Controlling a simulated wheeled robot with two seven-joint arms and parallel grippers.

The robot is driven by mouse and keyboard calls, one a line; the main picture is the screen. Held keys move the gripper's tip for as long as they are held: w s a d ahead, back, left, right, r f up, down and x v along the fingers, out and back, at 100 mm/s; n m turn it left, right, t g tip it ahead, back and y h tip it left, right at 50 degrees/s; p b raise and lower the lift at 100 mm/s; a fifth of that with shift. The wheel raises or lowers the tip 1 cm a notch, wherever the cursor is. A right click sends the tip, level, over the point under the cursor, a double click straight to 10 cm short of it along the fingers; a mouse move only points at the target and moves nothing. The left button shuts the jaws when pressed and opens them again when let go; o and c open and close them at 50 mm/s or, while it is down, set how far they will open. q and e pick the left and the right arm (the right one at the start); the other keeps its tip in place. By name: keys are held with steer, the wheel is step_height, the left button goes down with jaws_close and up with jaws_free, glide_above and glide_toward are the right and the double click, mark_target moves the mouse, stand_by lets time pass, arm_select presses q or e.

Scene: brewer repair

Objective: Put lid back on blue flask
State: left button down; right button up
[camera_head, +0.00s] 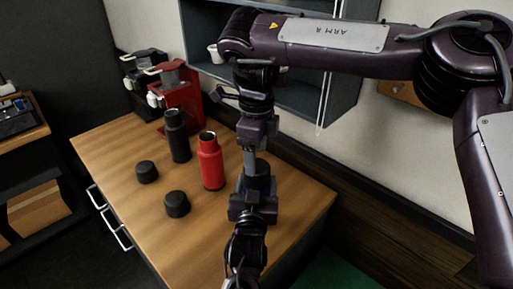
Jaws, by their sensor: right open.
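No flask shows clearly as blue. A dark, nearly black flask (178,140) stands upright toward the back of the wooden table, with a narrower neck on top. A red flask (211,165) stands upright to its right. Two black lids lie apart on the table: one lid (147,172) at the left, another lid (177,204) nearer the front. My right arm hangs down over the table's right side, and my right gripper (244,273) is open near the bottom of the picture. A dark shape partly behind this arm cannot be made out. My left gripper is out of view.
A red brewer (182,98) and a black brewer (143,84) stand at the table's back left. A dark shelf unit (297,92) hangs above the back edge. The table's (190,247) front part is bare. A side rack (38,206) stands at the left.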

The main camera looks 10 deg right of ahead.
mark_target(257, 165)
steer(key=r+n, duration=0.1)
steer(key=n, duration=0.2)
steer(key=shift+r+n, duration=0.35)
steer(key=shift+n, duration=0.05)
steer(key=shift+f, duration=4)
steer(key=shift+c, duration=0.2)
steer(key=c, duration=0.7)
steer(key=m, duration=0.6)
steer(key=shift+m, duration=0.4)
steer(key=shift+c, duration=0.4)
